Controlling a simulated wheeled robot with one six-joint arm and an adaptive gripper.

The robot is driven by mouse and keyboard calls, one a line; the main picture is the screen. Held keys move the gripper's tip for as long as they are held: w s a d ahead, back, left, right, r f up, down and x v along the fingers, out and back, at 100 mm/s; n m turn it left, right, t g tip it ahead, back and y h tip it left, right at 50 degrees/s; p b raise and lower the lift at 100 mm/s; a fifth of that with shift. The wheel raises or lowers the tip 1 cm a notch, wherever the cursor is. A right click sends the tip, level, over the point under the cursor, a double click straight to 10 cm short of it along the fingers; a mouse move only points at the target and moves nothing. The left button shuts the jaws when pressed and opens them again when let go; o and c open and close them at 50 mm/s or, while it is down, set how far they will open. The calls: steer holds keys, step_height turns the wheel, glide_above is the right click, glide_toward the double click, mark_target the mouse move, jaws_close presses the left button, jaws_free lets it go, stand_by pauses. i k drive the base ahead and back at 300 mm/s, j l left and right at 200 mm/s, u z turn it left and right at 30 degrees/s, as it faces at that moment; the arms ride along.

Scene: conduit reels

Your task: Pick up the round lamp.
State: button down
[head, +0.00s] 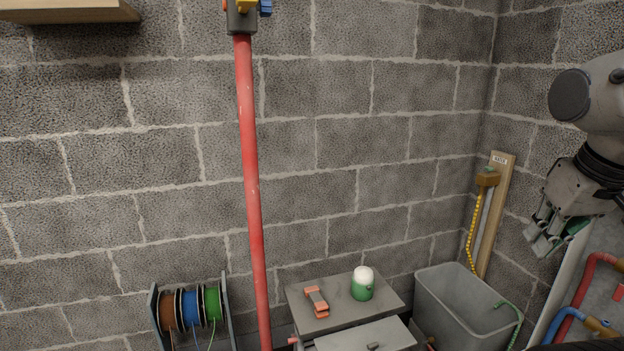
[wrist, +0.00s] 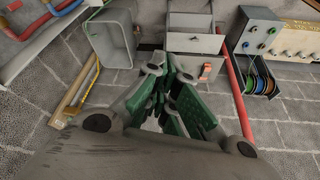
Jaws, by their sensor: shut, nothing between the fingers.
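The round lamp (head: 362,283) has a white domed top and a green base. It stands upright on the right part of a grey cabinet top (head: 338,306) in the head view. My gripper (head: 541,240) is at the right of the head view, up and to the right of the lamp and well apart from it. It is shut and empty. In the wrist view the gripper's green-padded fingers (wrist: 176,76) cover part of the cabinet top, and I cannot make out the lamp there.
An orange and grey tool (head: 316,301) lies left of the lamp. A grey bin (head: 455,300) stands right of the cabinet. A red pipe (head: 250,180) rises at the cabinet's left, beside a cable reel rack (head: 228,310). A wooden board (head: 497,220) leans in the corner.

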mark_target(363, 276)
steer(key=i+l+u, duration=0.4)
steer(key=l, duration=0.3)
steer(key=i+l+u, duration=0.2)
steer(key=l, duration=0.2)
